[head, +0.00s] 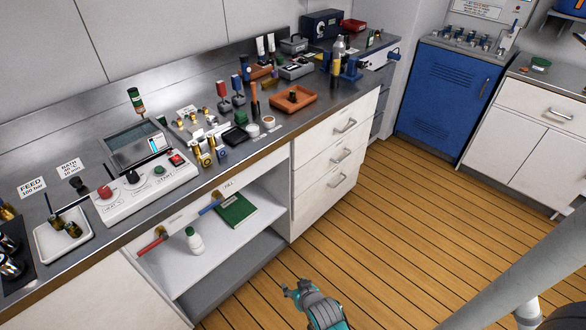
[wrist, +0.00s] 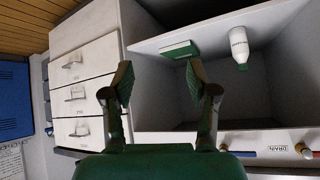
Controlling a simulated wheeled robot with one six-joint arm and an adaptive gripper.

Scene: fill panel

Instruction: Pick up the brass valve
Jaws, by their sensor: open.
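My gripper (head: 291,289) is low over the wooden floor in front of the cabinet in the head view. In the wrist view my gripper (wrist: 159,78) has its two fingers wide apart with nothing between them. Under the bench edge are a brass valve with a blue handle (head: 210,207), near a FILL label, and a brass valve with a red handle (head: 152,245). The blue handle (wrist: 240,154) and a brass part (wrist: 303,149) beside a DRAIN label also show in the wrist view. Small brass-coloured fittings (head: 204,157) stand on the bench. I cannot tell which is the task's valve.
An open shelf (head: 180,265) holds a green book (head: 236,210) and a white bottle (head: 194,240). White drawers (head: 340,155) stand right of it. The bench top is crowded with a control box (head: 145,185), an orange tray (head: 294,100) and tools. The floor (head: 390,230) is clear.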

